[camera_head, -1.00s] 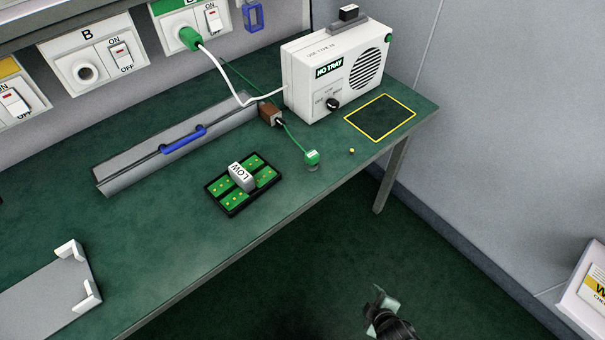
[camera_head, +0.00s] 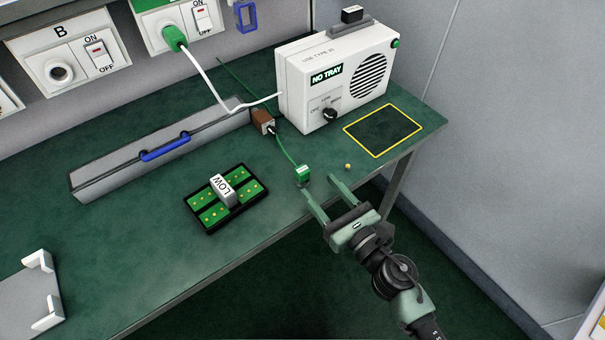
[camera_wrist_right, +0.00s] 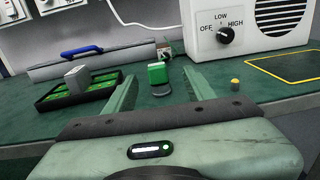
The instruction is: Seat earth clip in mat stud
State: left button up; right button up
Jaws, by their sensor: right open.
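The green earth clip (camera_head: 303,174) sits on the green mat near the bench's front edge, its green cord running back to a brown block. In the right wrist view the clip (camera_wrist_right: 158,74) stands between and beyond my open fingers, on a small grey base. The brass mat stud (camera_head: 347,166) stands bare on the mat to the right of the clip; it also shows in the right wrist view (camera_wrist_right: 236,83), outside the right finger. My right gripper (camera_head: 323,196) is open and empty, its fingertips just short of the clip. My left gripper is not in view.
A white unit (camera_head: 335,75) marked NO TRAY stands behind, beside a yellow-outlined rectangle (camera_head: 383,130). A black tray (camera_head: 208,231) with green boards and a grey LOW block lies left. A grey case (camera_head: 120,168) with a blue handle lies behind it. The brown block (camera_head: 262,121) sits on the cord.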

aim_at(306, 175)
jog(key=x, duration=0.3)
jog(key=p+x, duration=0.1)
jog(key=x, duration=0.3)
jog(key=shift+a, duration=0.4)
grip_shut()
